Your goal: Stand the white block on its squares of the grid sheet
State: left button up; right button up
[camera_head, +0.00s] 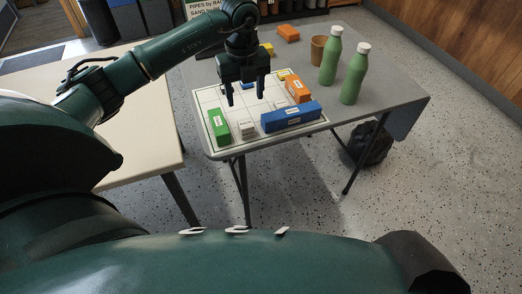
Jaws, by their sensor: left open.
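The pale grid sheet (207,97) lies on the grey table's near left part. A small white block (247,130) with a dark label sits near the sheet's front edge, between a green block (218,127) and a long blue block (290,116). Another small whitish piece (279,104) shows behind the blue block; I cannot tell its kind. My left gripper (245,101) points down over the sheet, open, with nothing visible between its fingers. It appears above and behind the white block. My right gripper is out of view.
An orange block (298,89) stands on the sheet's right side. Two green bottles (352,78) and a brown cup (318,50) stand to the right. Another orange block (288,34) lies farther back. A cream table (140,143) is at the left.

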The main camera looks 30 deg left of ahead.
pick_arm(q)
jog(key=s+d+f+m+g+h, duration=0.1)
jog(key=s+d+f+m+h, duration=0.15)
jog(key=d, duration=0.45)
jog(key=s+d+f+m+h, duration=0.1)
jog(key=s+d+f+h, duration=0.15)
jog(key=d, duration=0.35)
jog(key=s+d+r+n+t+h, duration=0.3)
jog(key=d+r+t+h, duration=0.1)
jog(key=d+h, duration=0.35)
jog(key=s+d+r+n+t+h, duration=0.25)
jog(key=d+r+h, duration=0.25)
jog(key=d+h, duration=0.25)
jog(key=w+a+f+n+t+y, duration=0.2)
jog(key=a+f+n+t+y, duration=0.25)
jog(key=n+t+y, duration=0.55)
jog(key=s+a+f+n+g+y, duration=0.2)
jog(key=s+f+n, duration=0.3)
jog(key=f, duration=0.1)
jog(key=s+a+f+n+g+y, duration=0.2)
jog(key=s+a+f+n+y, duration=0.1)
jog(key=s+f+n, duration=0.2)
notch_tip(320, 180, down, 2)
jog(key=shift+a+f+n+y, duration=0.2)
jog(key=shift+a+n+y, duration=0.15)
jog(key=shift+n, duration=0.45)
jog(key=shift+s, duration=0.1)
